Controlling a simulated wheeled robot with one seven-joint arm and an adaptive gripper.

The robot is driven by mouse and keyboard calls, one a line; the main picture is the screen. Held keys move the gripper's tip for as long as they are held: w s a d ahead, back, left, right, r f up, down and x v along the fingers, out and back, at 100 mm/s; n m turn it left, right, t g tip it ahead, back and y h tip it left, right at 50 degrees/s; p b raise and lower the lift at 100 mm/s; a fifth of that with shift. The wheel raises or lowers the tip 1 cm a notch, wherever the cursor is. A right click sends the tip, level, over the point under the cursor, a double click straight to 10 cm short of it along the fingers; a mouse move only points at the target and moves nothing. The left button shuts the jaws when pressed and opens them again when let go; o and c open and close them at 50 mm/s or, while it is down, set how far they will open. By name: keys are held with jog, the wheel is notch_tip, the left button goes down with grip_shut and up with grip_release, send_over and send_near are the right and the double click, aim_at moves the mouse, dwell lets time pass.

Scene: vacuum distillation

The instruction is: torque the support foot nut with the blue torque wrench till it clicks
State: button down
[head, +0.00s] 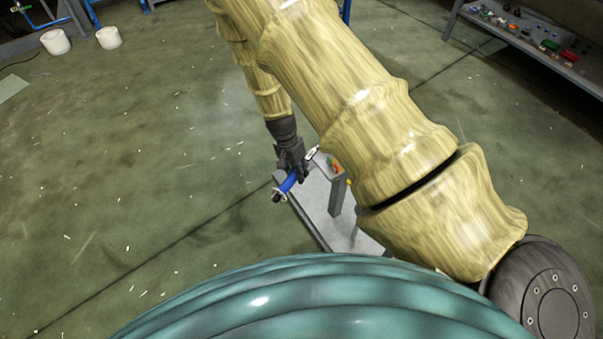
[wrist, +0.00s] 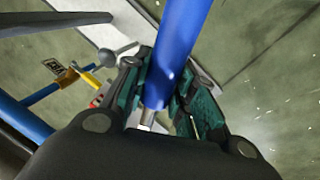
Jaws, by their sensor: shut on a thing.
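My gripper (head: 291,163) is shut on the blue torque wrench (head: 289,183), whose blue handle slants down and left from the jaws in the head view. In the wrist view the blue handle (wrist: 180,45) runs up out of the picture from between the teal finger pads of my gripper (wrist: 166,92). A bright metal part of the wrench shows below the handle between the fingers. I cannot make out the support foot nut in either view. A grey metal piece with a rounded end (wrist: 111,57) lies left of the fingers; I cannot tell what it is.
A small stand (head: 328,166) with red and green items is just right of the gripper, above a pale base plate (head: 318,205). A blue pipe (wrist: 42,94) with a brass fitting is left in the wrist view. A workbench (head: 530,45) stands upper right. Open floor lies left.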

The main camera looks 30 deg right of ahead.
jog(key=shift+w+a+m, duration=0.2)
jog(key=shift+w+m, duration=0.1)
jog(key=shift+w, duration=0.1)
jog(key=shift+r, duration=0.1)
jog(key=shift+s+d+n+p, duration=0.25)
jog(key=shift+s+d+n, duration=0.1)
jog(key=shift+s, duration=0.15)
jog(key=shift+s+d+n+p, duration=0.25)
jog(key=shift+s+n, duration=0.1)
jog(key=shift+s, duration=0.1)
jog(key=s+d+n+t+p, duration=0.1)
jog(key=s+d+n+p, duration=0.1)
jog(key=s+d+n, duration=0.2)
jog(key=s+d+n+t+h+p, duration=0.1)
jog(key=s+d+n, duration=0.2)
jog(key=d+n, duration=0.4)
jog(key=d, duration=0.3)
jog(key=shift+s+t+p, duration=0.3)
jog(key=shift+s+p, duration=0.05)
jog(key=shift+a, duration=0.1)
jog(key=shift+w+a+m, duration=0.15)
jog(key=shift+a+m, duration=0.75)
jog(key=shift+a, duration=0.6)
